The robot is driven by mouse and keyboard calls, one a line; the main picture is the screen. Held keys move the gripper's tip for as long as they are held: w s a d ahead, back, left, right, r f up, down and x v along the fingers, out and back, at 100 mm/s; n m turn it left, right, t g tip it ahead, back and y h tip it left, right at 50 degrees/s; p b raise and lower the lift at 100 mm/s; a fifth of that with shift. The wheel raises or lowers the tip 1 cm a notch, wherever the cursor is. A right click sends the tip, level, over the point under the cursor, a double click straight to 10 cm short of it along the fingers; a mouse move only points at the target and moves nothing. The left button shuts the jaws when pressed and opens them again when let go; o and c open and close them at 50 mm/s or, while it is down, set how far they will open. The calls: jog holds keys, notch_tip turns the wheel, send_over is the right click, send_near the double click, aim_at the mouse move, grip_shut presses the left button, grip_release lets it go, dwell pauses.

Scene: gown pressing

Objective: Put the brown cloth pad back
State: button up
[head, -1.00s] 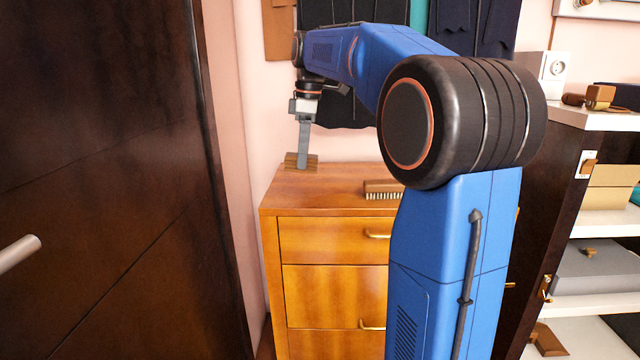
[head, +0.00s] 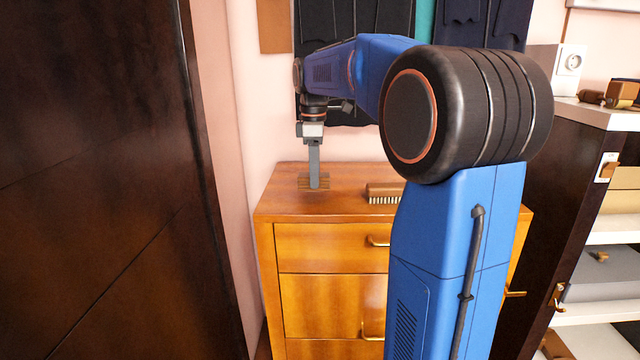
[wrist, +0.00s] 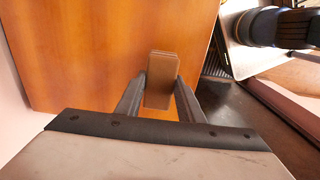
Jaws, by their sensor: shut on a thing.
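The brown cloth pad (head: 313,182) is between the fingers of my gripper (head: 314,178), at the left part of the wooden dresser top (head: 345,174). In the wrist view the pad (wrist: 161,80) is a narrow brown block pinched between the two fingertips (wrist: 160,92), with the orange wood surface (wrist: 95,50) behind it. My gripper points down and is shut on the pad. The pad is at or just above the dresser top; I cannot tell if it touches. The fingers hide part of it.
A wooden brush (head: 384,190) lies to the right on the dresser top. A dark door (head: 90,170) stands at the left. Dark garments (head: 350,20) hang behind. A shelf unit (head: 570,170) stands at the right. The dresser top's front left is bare.

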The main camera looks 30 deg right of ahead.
jog(key=shift+f, duration=1.55)
jog(key=shift+f, duration=0.1)
jog(key=o, duration=1.1)
